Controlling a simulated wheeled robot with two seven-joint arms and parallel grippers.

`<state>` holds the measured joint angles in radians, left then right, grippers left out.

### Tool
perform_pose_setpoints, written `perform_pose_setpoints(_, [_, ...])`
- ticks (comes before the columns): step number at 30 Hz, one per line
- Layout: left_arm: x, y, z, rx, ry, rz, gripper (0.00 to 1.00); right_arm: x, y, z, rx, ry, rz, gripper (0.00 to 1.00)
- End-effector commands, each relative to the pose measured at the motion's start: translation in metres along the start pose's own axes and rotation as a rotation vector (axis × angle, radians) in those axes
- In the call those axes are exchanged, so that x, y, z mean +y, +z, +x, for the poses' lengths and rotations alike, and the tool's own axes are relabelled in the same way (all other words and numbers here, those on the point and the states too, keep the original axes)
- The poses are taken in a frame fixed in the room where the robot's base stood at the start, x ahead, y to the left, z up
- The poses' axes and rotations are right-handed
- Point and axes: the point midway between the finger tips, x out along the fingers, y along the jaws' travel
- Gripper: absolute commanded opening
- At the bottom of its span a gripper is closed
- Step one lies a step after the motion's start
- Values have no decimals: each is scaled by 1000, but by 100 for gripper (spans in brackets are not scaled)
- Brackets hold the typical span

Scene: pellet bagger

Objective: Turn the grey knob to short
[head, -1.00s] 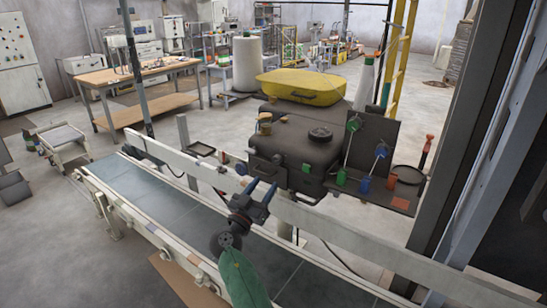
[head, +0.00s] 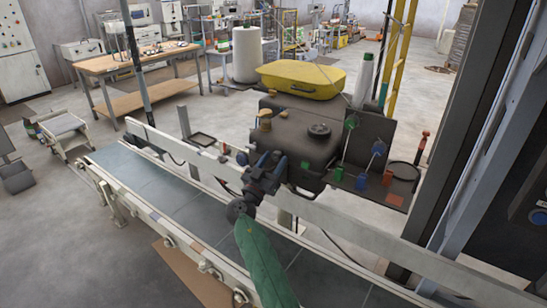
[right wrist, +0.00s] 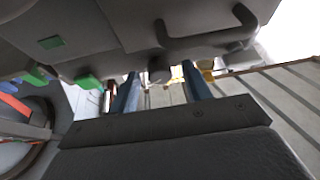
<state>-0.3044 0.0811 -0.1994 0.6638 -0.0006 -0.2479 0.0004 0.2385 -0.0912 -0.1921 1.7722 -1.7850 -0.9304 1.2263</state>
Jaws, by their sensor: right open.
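The bagger (head: 300,150) is a dark grey machine behind the conveyor rail. In the right wrist view a small grey knob (right wrist: 158,70) sticks out from its housing (right wrist: 90,30). My right gripper (head: 268,160) is at the machine's front face in the head view, its blue fingers open. In the right wrist view the two fingers of the gripper (right wrist: 160,80) stand on either side of the knob, with visible gaps. In the head view the knob is hidden, and its setting cannot be read. My left gripper is not in view.
The white conveyor rail (head: 340,225) runs below my right arm, beside the belt (head: 165,195). A yellow case (head: 300,80) lies on the machine's top. Green (head: 339,174) and blue (head: 361,182) parts stand on its right shelf. A dark post (head: 470,120) rises at the right.

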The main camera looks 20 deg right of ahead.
Motion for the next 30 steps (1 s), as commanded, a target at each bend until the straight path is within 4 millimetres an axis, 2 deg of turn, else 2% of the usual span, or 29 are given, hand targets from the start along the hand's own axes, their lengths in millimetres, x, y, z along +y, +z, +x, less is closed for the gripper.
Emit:
perform_pose_setpoints(12, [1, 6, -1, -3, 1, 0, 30, 0, 0, 4, 0, 0, 0, 48])
perform_pose_setpoints(19, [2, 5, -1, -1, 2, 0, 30, 0, 0, 4, 0, 0, 0, 4])
perform_pose_setpoints(30, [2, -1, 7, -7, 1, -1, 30, 1, 2, 3, 0, -17, -42, 4])
